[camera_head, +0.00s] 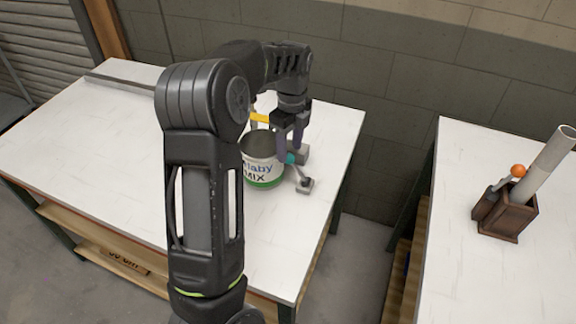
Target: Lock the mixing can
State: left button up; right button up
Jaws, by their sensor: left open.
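The mixing can (264,172) is a white, open-topped can with blue lettering and a green band, standing upright on the white table. A clamp with a teal part (290,158) and a grey foot (305,185) is at its right side. A yellow bar (261,118) shows behind the can's rim. My left gripper (290,146) points down at the can's right edge, open, with its fingers close to the teal part. I cannot tell whether they touch it. My right gripper is out of view.
The white table (90,150) is mostly bare on the left, with a grey strip along its back edge. A second white table (480,280) stands right across a gap. It bears a dark wooden box (507,222) holding a tube and an orange-tipped stick.

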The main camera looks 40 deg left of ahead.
aim_at(296, 168)
pick_arm(q)
jog(key=f, duration=0.4)
jog(key=f+p, duration=0.1)
jog(key=f, duration=0.2)
jog(key=shift+s+f, duration=0.2)
jog(key=shift+f, duration=0.15)
grip_shut()
dwell(1.1)
